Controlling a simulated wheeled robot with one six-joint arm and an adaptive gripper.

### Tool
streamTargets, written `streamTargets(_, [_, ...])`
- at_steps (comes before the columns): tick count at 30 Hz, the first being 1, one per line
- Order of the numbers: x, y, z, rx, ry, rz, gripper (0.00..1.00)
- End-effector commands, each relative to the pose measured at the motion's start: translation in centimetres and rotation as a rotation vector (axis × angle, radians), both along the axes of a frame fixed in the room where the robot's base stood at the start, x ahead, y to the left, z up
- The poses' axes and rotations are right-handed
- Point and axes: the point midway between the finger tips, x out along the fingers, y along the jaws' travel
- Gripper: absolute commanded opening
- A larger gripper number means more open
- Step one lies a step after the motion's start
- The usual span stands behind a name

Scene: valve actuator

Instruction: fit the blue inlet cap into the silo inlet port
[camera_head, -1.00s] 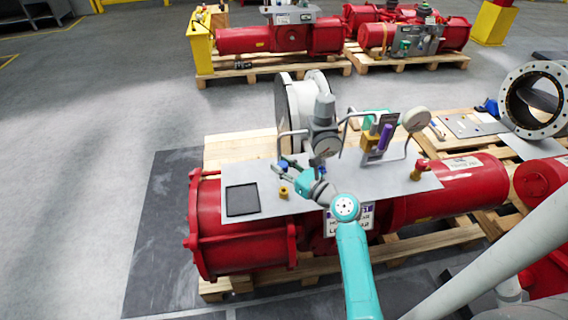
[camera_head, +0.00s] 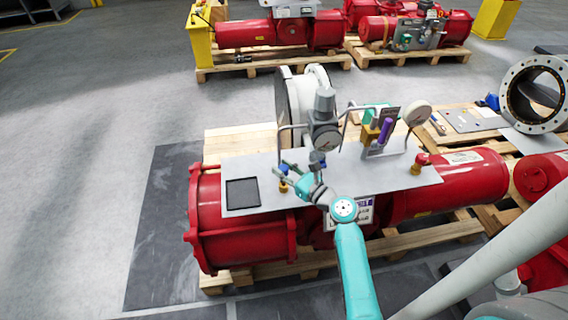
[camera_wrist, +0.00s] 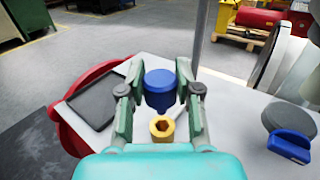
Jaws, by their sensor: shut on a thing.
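The blue inlet cap (camera_wrist: 160,88) is a short blue cylinder between the two finger pads of my gripper (camera_wrist: 160,100) in the wrist view. My gripper is shut on it. A brass hex fitting with an open socket (camera_wrist: 162,130), which looks like the inlet port, shows just below the cap in the picture; the cap appears apart from it. In the head view my gripper (camera_head: 286,173) is over the grey plate, right by the brass fitting (camera_head: 283,187).
The grey plate (camera_head: 345,183) lies on a red actuator (camera_head: 245,237). A black square tray (camera_head: 242,193) is left of the fitting. A grey regulator with a gauge (camera_head: 325,115) and wire handles stand behind. A second blue part (camera_wrist: 290,147) lies at right in the wrist view.

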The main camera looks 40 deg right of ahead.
Motion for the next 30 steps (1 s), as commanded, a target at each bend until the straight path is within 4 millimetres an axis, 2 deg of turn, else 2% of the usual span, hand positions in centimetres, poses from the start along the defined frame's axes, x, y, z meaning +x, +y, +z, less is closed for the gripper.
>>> streamTargets(9, [0.0,0.0,-1.5,0.002,0.0,-0.001,0.0])
streamTargets(30, [0.0,0.0,-1.6,0.0,0.0,-0.001,0.0])
